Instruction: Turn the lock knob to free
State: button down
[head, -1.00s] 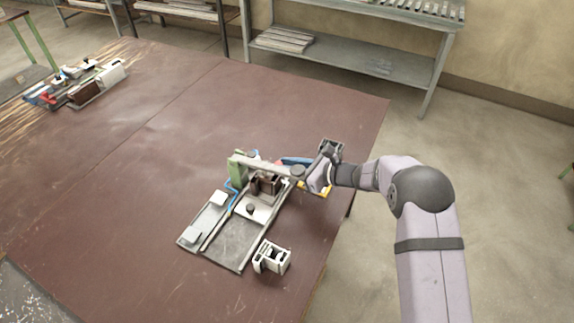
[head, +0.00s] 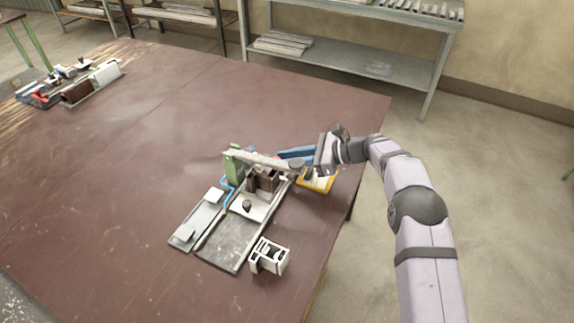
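The clamp fixture stands on the brown bench, with a grey base plate (head: 228,242), a green upright (head: 233,166) and a light bar (head: 257,161) across its top. A dark round knob (head: 296,163) sits at the bar's right end. A smaller dark knob (head: 247,205) stands on the light plate in the middle. I cannot tell which is the lock knob or how either is turned. My gripper (head: 322,152) is just right of the bar-end knob and appears apart from it. Its fingers are too small and foreshortened to tell open from shut.
A blue block (head: 296,153) and a yellow-edged tray (head: 318,182) lie behind and right of the fixture, close to my gripper. A white block-like holder (head: 270,256) stands at the front right. Another group of parts (head: 70,85) lies far left. The bench between is clear.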

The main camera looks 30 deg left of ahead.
jog(key=shift+a+r+n+g+b, duration=0.1)
jog(key=shift+r+n+g+b, duration=0.1)
jog(key=shift+n+g+b, duration=0.25)
jog(key=c, duration=1.6)
grip_release()
jog(key=shift+f, duration=0.1)
jog(key=shift+w, duration=0.1)
jog(key=shift+d, duration=0.25)
jog(key=b+v, duration=0.1)
jog(key=v, duration=0.5)
jog(key=shift+b, duration=0.35)
jog(key=shift+d+r, duration=0.3)
jog(key=shift+d, duration=0.05)
jog(key=shift+w, duration=0.1)
